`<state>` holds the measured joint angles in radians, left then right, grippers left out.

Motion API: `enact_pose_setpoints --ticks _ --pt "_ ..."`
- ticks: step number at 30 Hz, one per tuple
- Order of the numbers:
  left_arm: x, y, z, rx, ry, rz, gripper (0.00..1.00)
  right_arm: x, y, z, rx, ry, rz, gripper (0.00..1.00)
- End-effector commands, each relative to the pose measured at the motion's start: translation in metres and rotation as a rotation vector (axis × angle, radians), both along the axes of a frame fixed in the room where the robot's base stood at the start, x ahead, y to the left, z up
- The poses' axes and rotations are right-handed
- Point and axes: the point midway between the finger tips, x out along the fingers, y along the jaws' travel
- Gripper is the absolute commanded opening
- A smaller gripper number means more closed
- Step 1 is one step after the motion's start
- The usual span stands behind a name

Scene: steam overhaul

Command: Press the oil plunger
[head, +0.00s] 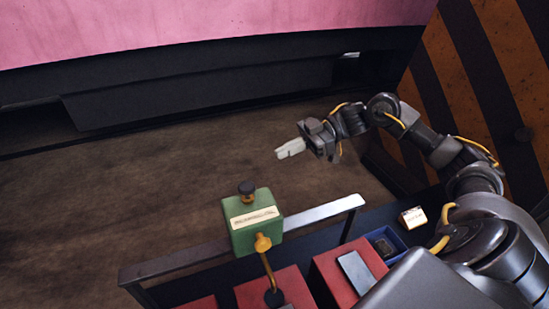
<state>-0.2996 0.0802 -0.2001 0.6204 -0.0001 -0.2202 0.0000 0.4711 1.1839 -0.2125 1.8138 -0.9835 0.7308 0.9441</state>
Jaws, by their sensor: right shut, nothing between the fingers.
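The oiler is a green box (251,222) with a cream label, mounted at a grey rail. A dark plunger knob (247,188) stands up from its top. A brass fitting (263,243) on its front leads into a pipe running down. My right gripper (279,153) is shut and empty, with pale fingers pointing left. In the picture it is above and to the right of the plunger, clearly apart from it. My left gripper is not in view.
The grey rail (325,210) runs across behind red blocks (335,264). A blue tray (388,243) and a small cream box (413,217) sit at the right. A striped panel (480,75) rises at the right. Brown floor (130,190) lies open beyond the rail.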

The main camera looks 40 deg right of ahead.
Motion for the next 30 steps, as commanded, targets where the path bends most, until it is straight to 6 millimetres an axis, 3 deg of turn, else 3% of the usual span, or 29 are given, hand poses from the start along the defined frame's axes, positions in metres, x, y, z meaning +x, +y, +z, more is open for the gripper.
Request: enact_pose_setpoints --ticks 13,21,30 --pt "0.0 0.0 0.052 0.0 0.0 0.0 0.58 0.021 0.084 -0.015 0.005 0.0 0.003 0.0" --pt "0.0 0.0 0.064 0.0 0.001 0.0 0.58 0.021 0.083 -0.052 0.002 0.003 -0.001 0.0" --pt "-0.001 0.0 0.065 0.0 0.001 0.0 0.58 0.021 0.082 -0.061 0.001 -0.001 0.0 0.0"
